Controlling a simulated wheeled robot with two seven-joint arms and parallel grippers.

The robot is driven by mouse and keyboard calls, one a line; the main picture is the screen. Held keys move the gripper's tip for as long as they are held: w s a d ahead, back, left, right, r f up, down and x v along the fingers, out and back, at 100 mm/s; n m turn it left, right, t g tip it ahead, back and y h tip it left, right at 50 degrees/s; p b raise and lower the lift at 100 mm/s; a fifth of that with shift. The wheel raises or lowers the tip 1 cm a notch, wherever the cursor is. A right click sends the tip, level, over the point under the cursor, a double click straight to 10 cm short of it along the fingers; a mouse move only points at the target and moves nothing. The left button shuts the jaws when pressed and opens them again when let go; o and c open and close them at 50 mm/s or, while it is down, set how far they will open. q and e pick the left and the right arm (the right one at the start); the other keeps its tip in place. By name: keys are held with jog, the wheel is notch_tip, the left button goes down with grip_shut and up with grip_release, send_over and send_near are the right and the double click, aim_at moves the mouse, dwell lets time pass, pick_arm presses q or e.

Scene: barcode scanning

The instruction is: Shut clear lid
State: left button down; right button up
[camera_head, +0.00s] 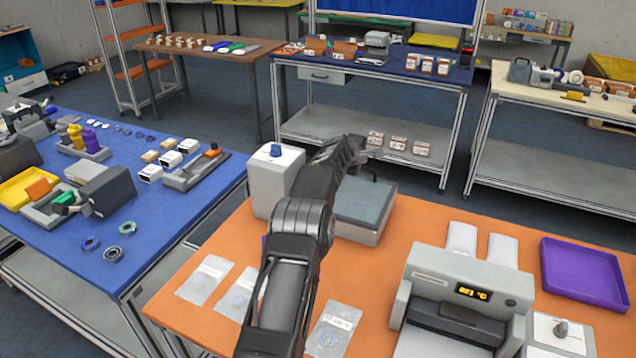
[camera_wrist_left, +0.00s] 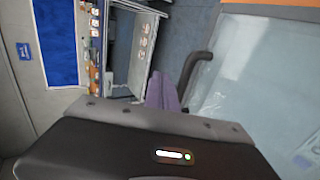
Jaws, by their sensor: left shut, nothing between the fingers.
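A grey box (camera_head: 352,233) with a flat blue-grey top (camera_head: 364,198) stands on the orange table, partly hidden behind my left arm. In the left wrist view a pale see-through panel (camera_wrist_left: 250,65), which looks like the clear lid, fills the right side. A dark bent handle (camera_wrist_left: 197,76) runs along its left edge. My left gripper (camera_head: 372,163) is shut and empty, over the back of the box. Its purple-tinted fingers (camera_wrist_left: 162,92) show just left of the handle; I cannot tell whether they touch it. My right gripper is out of view.
A white box with a blue knob (camera_head: 274,151) stands left of the arm. Clear bags (camera_head: 204,280) lie in front. A sealing machine (camera_head: 462,296) and a purple tray (camera_head: 584,273) are on the right. The blue table (camera_head: 190,210) stands apart at left.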

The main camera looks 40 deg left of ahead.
pick_arm(q)
jog(key=shift+s, duration=0.15)
jog(key=shift+s+d+r+b, duration=0.15)
jog(key=shift+s+r+b, duration=0.25)
jog(key=shift+b, duration=0.25)
jog(key=b+v, duration=0.2)
jog(key=v, duration=0.4)
jog(key=shift+s, duration=0.2)
jog(key=shift+d, duration=0.15)
